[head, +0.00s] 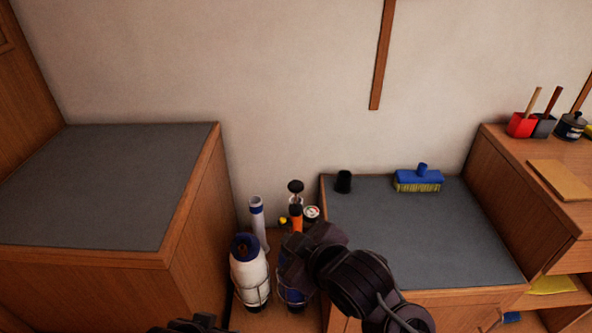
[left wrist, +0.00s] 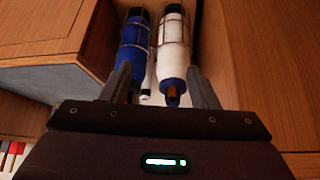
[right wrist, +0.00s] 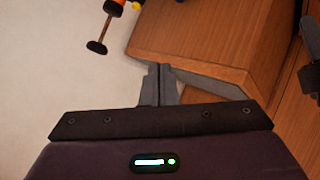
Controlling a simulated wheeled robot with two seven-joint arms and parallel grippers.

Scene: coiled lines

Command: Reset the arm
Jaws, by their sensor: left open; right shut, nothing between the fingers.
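My right arm (head: 355,283) reaches in from the lower right of the head view. My right gripper (head: 297,258) is over the gap between the two grey-topped cabinets, in front of the blue bottle. In the right wrist view its fingers (right wrist: 158,84) are together with nothing between them. My left gripper shows only as a dark piece (head: 190,325) at the bottom edge of the head view. In the left wrist view its fingers (left wrist: 162,88) are apart and empty, with the bottles beyond them; I cannot tell the exact distance.
A white bottle (head: 249,272) and a blue bottle (head: 291,290) stand in wire holders between the left cabinet (head: 105,185) and right cabinet (head: 430,240). An orange-and-black tool (head: 296,212) stands behind. A black cup (head: 343,182) and blue brush (head: 418,178) sit on the right cabinet.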

